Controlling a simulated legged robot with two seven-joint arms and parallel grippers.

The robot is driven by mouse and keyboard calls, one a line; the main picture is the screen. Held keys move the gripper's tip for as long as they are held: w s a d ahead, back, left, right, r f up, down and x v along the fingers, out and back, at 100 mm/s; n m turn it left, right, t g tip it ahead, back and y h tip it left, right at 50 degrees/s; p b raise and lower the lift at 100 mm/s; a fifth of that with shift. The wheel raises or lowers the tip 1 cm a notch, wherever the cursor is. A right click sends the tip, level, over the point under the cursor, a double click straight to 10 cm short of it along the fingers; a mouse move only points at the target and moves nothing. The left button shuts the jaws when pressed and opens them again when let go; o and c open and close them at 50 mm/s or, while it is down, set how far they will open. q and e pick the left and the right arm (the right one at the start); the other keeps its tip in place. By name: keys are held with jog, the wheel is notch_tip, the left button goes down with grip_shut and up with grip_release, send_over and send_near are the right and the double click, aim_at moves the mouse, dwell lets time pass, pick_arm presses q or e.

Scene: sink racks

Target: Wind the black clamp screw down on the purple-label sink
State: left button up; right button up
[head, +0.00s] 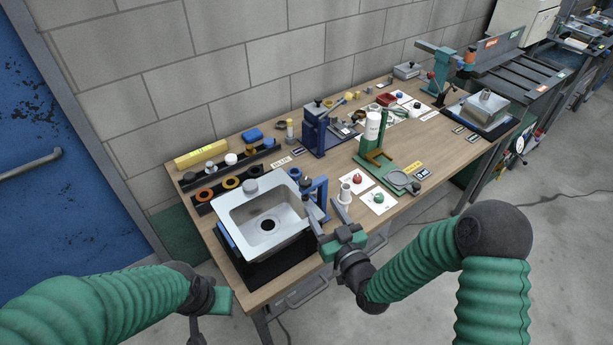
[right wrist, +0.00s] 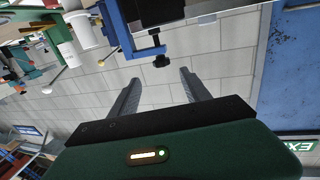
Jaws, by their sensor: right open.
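A steel sink (head: 262,222) with a round drain stands on a black mat at the table's front left. A blue clamp (head: 321,190) stands at its right edge and also shows in the right wrist view (right wrist: 110,22). I cannot make out a purple label on this sink. The black clamp screw (right wrist: 162,61) shows in the right wrist view, just beyond and between the fingertips of my right gripper (right wrist: 159,78). The right gripper (head: 326,211) is open and empty, right of the sink. My left gripper (head: 207,308) is low at front left, partly seen; its fingers are unclear.
Another steel sink (head: 486,106) stands at the table's far right. A blue fixture (head: 317,130) and a green stand (head: 372,160) stand mid-table. A white cup (head: 345,193) and cards with a red (head: 357,177) and a green knob (head: 379,197) lie near my right gripper. Rings line the back left.

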aim_at(308, 187)
jog(key=x, duration=0.3)
jog(key=p+x, duration=0.1)
jog(key=x, duration=0.7)
jog(key=shift+w+a, duration=0.1)
jog(key=shift+a, duration=0.3)
jog(key=shift+d, duration=0.15)
jog(key=shift+c, duration=0.3)
jog(key=shift+d, duration=0.1)
jog(key=shift+c, duration=1.2)
grip_shut()
